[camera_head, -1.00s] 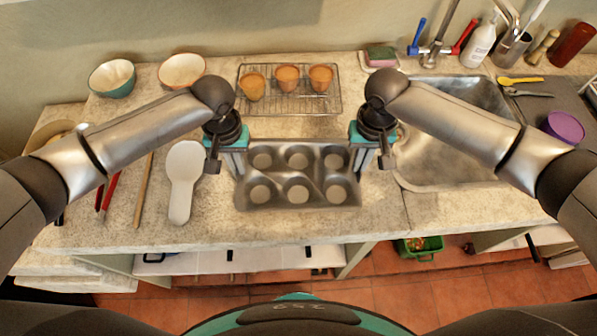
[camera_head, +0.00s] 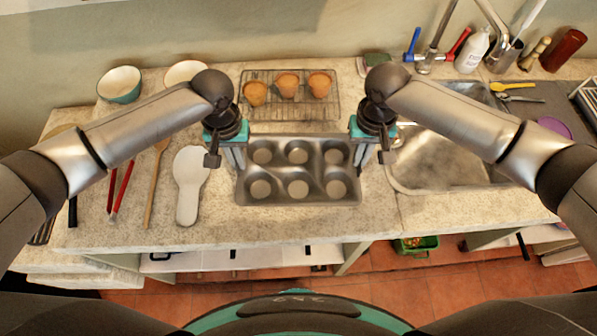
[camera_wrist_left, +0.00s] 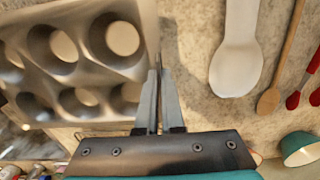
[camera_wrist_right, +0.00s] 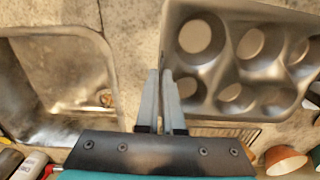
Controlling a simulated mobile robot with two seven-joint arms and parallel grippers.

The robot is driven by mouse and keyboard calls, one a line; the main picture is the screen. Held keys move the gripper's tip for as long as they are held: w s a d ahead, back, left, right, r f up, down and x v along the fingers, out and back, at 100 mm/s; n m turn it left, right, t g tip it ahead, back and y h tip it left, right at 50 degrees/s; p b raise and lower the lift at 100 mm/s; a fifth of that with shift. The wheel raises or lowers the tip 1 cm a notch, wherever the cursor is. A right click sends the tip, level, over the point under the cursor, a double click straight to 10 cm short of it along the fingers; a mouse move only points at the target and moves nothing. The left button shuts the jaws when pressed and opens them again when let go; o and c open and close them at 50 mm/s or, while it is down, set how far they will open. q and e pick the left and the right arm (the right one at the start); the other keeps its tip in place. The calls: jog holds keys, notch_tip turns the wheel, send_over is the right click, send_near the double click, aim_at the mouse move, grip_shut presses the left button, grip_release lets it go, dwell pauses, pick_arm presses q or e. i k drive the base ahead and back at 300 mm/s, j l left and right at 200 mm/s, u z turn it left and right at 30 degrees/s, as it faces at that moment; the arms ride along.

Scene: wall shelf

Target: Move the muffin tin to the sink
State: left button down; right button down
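The grey metal muffin tin (camera_head: 297,187), with several empty cups, is level over the counter in front of me, left of the sink (camera_head: 440,165). My left gripper (camera_head: 238,160) is closed on its left rim, and my right gripper (camera_head: 360,158) on its right rim. In the left wrist view the fingers (camera_wrist_left: 157,80) meet at the tin's edge (camera_wrist_left: 120,68). In the right wrist view the fingers (camera_wrist_right: 163,80) also meet at its edge (camera_wrist_right: 200,75). The sink basin looks empty. The tin seems slightly above the counter, but the gap is hard to see.
A cooling rack (camera_head: 262,112) with three muffins (camera_head: 288,84) is behind the tin. A white spoon rest (camera_head: 189,180) lies close left, beside a wooden spoon (camera_head: 153,190) and red-handled tools (camera_head: 122,187). The faucet (camera_head: 433,45) and a soap bottle (camera_head: 472,50) stand behind the sink.

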aim_at(434, 154)
jog(key=k, duration=1)
